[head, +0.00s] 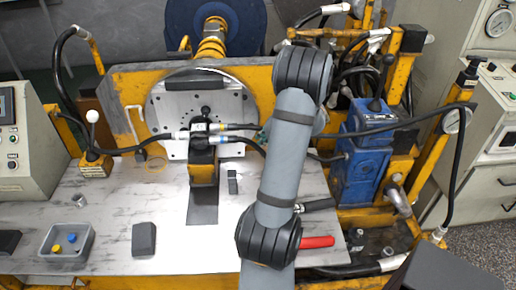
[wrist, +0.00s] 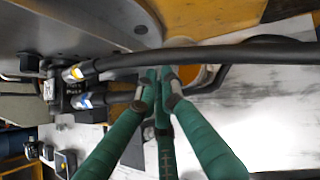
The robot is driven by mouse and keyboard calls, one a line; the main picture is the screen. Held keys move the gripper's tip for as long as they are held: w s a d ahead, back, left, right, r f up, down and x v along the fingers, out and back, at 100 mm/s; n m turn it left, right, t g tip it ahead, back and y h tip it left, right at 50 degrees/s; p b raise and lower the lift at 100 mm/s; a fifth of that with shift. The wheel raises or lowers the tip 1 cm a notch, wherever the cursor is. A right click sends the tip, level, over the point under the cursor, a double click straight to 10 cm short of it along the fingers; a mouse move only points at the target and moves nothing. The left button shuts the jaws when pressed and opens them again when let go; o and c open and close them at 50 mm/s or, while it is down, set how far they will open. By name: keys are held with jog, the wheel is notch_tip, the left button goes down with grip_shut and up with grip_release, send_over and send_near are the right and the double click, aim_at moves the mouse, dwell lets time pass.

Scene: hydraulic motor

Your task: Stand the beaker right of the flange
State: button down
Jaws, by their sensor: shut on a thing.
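The flange (head: 175,100) is a round grey metal plate with bolt holes, upright at the back of the bench. Its grey side also shows at the upper left of the wrist view (wrist: 90,35). My gripper (wrist: 165,76) has green fingers that come together beside the flange's right side, by the dark hoses. The beaker (wrist: 203,77) seems to be the pale, orange-tinted thing at the fingertips; my fingers and a hose hide much of it, and its tilt cannot be told. In the head view my arm covers most of the gripper and the beaker.
Black hoses (head: 235,127) run right from the block before the flange. A blue pump (head: 365,160) stands right of my arm. A grey tray (head: 67,243) with small coloured parts and a dark block (head: 144,239) lie front left.

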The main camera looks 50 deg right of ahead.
jog(key=shift+w+d+f, duration=0.55)
jog(key=shift+w+d, duration=0.05)
jog(key=shift+w, duration=0.15)
jog(key=shift+w+d+f, duration=0.1)
jog(key=shift+f, duration=0.2)
jog(key=shift+f+b, duration=0.7)
jog(key=shift+f, duration=1.05)
jog(key=shift+f, duration=0.2)
jog(key=c, duration=1.9)
grip_release()
jog(key=shift+r, duration=0.1)
